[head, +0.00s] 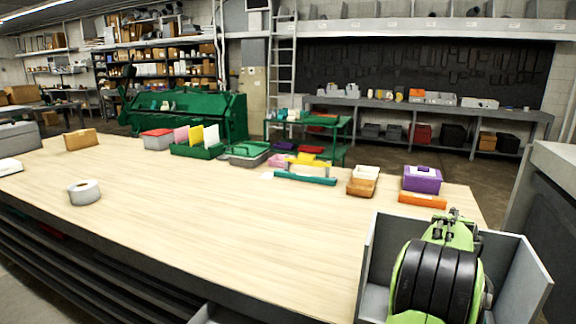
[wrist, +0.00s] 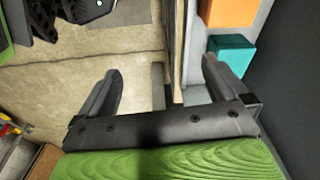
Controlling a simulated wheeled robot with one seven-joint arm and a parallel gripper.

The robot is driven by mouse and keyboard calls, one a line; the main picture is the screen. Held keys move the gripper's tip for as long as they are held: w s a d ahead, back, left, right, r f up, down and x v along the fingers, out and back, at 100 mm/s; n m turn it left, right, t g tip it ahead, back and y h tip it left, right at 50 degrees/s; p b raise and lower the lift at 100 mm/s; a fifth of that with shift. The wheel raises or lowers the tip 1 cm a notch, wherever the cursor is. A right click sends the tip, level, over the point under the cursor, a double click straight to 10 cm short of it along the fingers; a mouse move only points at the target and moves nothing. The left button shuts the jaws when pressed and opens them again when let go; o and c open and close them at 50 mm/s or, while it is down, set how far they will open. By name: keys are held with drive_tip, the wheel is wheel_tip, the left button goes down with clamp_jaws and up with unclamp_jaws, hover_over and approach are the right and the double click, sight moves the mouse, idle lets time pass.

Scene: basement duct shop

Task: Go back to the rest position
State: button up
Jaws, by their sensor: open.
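My gripper (wrist: 161,66) shows in the wrist view with its two dark fingers wide apart. It is open, and nothing is between the fingers. Beyond them are a pale floor-like surface and a dark upright edge. In the head view, my green and black arm is low at the right front, close to the table's right end. I cannot make out the gripper fingers clearly there.
In the wrist view, an orange block (wrist: 228,12) and teal block (wrist: 232,54) lie right of the gripper.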

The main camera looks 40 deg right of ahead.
drive_tip(key=w+a+r+n+t+p, duration=0.1)
drive_tip(key=w+a+r+n, duration=0.35)
drive_tip(key=a, duration=0.35)
drive_tip(key=w+a+r+n+t+h+p, duration=0.1)
drive_tip(key=w+a+r+n, duration=0.35)
drive_tip(key=a, duration=0.25)
drive_tip(key=w+a+r+n+t+p, duration=0.1)
drive_tip(key=w+a+r+n+t, duration=0.15)
drive_tip(key=a+r+n, duration=0.4)
drive_tip(key=s+a+f+n+t+y+p, duration=0.1)
drive_tip(key=s+a+n, duration=0.2)
drive_tip(key=a+n, duration=0.3)
drive_tip(key=s+a+f+n+t+y+p, duration=0.1)
drive_tip(key=s+a+n, duration=0.3)
drive_tip(key=a, duration=1.1)
drive_tip(key=n, duration=0.3)
drive_tip(key=shift+s+p, duration=0.2)
drive_tip(key=shift+p, duration=0.2)
drive_tip(key=shift+c, duration=0.3)
